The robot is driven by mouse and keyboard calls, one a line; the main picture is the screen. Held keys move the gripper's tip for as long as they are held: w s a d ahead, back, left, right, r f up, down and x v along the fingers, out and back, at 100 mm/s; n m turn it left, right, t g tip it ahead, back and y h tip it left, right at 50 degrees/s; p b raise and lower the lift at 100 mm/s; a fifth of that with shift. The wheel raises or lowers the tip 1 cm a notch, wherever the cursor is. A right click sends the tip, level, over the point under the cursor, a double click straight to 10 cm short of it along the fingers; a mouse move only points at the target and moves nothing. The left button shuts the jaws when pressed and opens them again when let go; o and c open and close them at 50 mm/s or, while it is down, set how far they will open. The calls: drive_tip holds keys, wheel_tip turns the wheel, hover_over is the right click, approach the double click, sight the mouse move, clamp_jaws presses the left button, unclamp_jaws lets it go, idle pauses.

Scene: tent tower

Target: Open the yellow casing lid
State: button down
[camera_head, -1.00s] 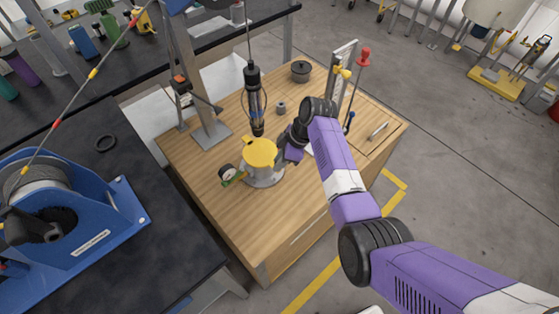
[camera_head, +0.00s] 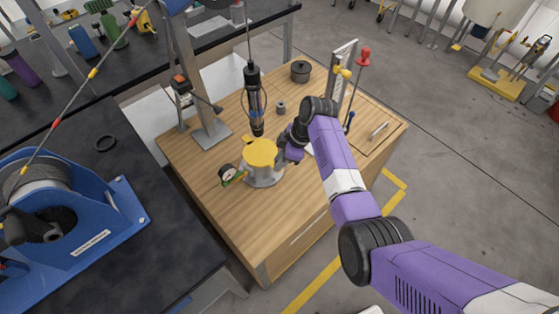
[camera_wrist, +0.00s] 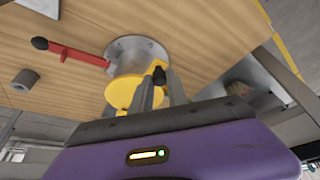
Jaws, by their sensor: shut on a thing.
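The yellow lid (camera_head: 260,152) sits on top of a grey round casing (camera_head: 263,174) that stands on the wooden bench. It looks closed and level in the head view. In the wrist view the lid (camera_wrist: 121,92) shows as a yellow disc on the casing, with a small yellow tab near my fingers. My gripper (camera_head: 281,150) reaches the lid's right side. In the wrist view my gripper (camera_wrist: 159,82) has its fingers close together on the tab at the lid's edge. The fingers partly hide the tab and the casing's side.
A dial gauge (camera_head: 228,173) sits at the casing's left. A red lever (camera_wrist: 80,54) with a black knob sticks out beside the casing. A dark hanging tool (camera_head: 254,100) is just behind the lid. The front of the wooden bench (camera_head: 260,225) is clear.

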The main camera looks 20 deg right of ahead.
drive_tip(key=d+n+b, duration=0.1)
drive_tip(key=w+d+n+b, duration=0.1)
drive_tip(key=b, duration=0.1)
drive_tip(key=w+d+n+g+b, duration=0.1)
drive_tip(key=d+b, duration=0.1)
drive_tip(key=shift+w+y, duration=0.1)
drive_tip(key=shift+y, duration=0.2)
drive_tip(key=c, duration=1.3)
unclamp_jaws()
drive_tip(key=shift+d, duration=0.1)
drive_tip(key=shift+v, duration=3.85)
